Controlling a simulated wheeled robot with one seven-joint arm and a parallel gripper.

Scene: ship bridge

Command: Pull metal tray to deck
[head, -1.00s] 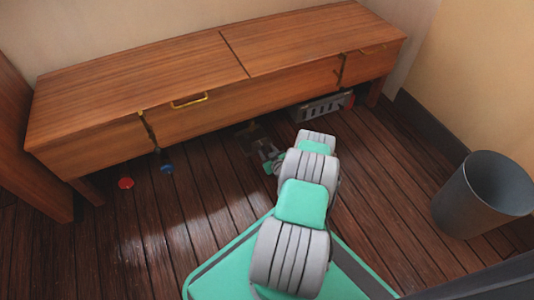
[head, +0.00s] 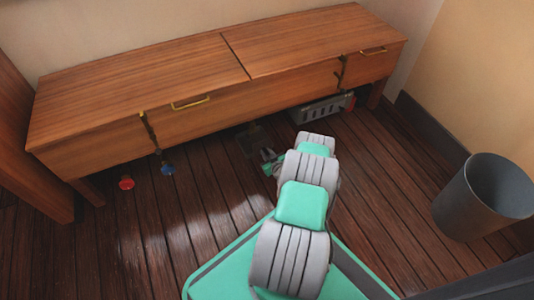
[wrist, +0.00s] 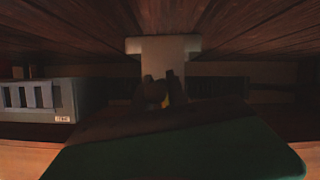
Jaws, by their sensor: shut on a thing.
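My gripper (head: 266,155) is low over the floor at the front of the wooden bench, partly hidden by my arm. In the wrist view my two dark fingers (wrist: 162,92) are close together, with a small yellow spot between them. A pale flat piece (wrist: 163,46) lies right at the fingertips and seems to be the metal tray. In the head view a dark flat shape (head: 252,137) lies just beyond the gripper, partly under the bench, and looks like the same tray. The exact hold is too dark to see.
The long wooden bench (head: 230,70) overhangs the floor with a low gap below. A grey slotted crate (head: 322,109) stands under it to the right. Red (head: 126,183) and blue (head: 167,169) round things are at the left. A grey bin (head: 484,195) stands right. Floor in between is clear.

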